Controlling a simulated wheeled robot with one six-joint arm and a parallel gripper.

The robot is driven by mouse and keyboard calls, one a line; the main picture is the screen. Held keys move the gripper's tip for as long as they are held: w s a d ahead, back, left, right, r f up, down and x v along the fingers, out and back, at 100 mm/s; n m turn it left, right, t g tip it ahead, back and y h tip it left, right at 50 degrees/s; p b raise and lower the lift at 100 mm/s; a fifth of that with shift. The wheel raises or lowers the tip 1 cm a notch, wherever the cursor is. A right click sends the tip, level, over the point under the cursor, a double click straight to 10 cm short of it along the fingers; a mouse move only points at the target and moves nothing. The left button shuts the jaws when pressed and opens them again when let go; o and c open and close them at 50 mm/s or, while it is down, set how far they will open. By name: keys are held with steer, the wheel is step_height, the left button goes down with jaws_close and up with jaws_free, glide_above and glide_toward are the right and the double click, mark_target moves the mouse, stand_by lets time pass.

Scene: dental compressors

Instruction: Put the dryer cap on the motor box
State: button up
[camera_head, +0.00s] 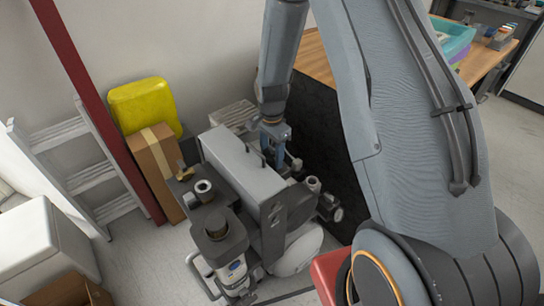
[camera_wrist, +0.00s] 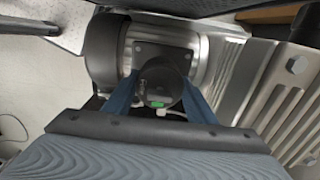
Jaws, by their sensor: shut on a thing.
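In the wrist view, the two blue fingers of my gripper (camera_wrist: 160,92) are shut on a dark round piece, which looks like the dryer cap (camera_wrist: 160,78). A small green patch shows near its lower edge. In the head view, my gripper (camera_head: 283,160) points down behind the compressor's long grey housing (camera_head: 240,160); the cap cannot be made out there.
The compressor's black filter housing (camera_head: 217,232) and gauges stand at the front. A yellow canister (camera_head: 145,105), a cardboard box (camera_head: 155,165) and a ladder (camera_head: 85,165) are on the left. A black panel (camera_head: 325,130) under the wooden bench closes in the right side. Ribbed metal (camera_wrist: 285,100) lies right of the motor.

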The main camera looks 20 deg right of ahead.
steer(key=shift+f, duration=0.4)
steer(key=shift+f, duration=0.15)
steer(key=o, duration=1.1)
steer(key=shift+o, duration=0.2)
step_height(320, 180, up, 11)
steer(key=shift+r+b, duration=0.1)
steer(key=shift+b, duration=0.2)
steer(key=shift+s+r, duration=0.15)
steer(key=shift+r, duration=0.5)
steer(key=s+d+r+n, duration=0.1)
steer(key=s+r+n, duration=0.2)
steer(key=s, duration=0.4)
steer(key=s+d+r+n, duration=0.1)
steer(key=s+r+n, duration=0.2)
steer(key=s+n, duration=0.2)
steer(key=s+d+r+n, duration=0.1)
steer(key=s+r+n, duration=0.2)
steer(key=s, duration=0.8)
steer(key=shift+s+d+n, duration=0.2)
steer(key=shift+s+n, duration=0.05)
steer(key=shift+n, duration=0.45)
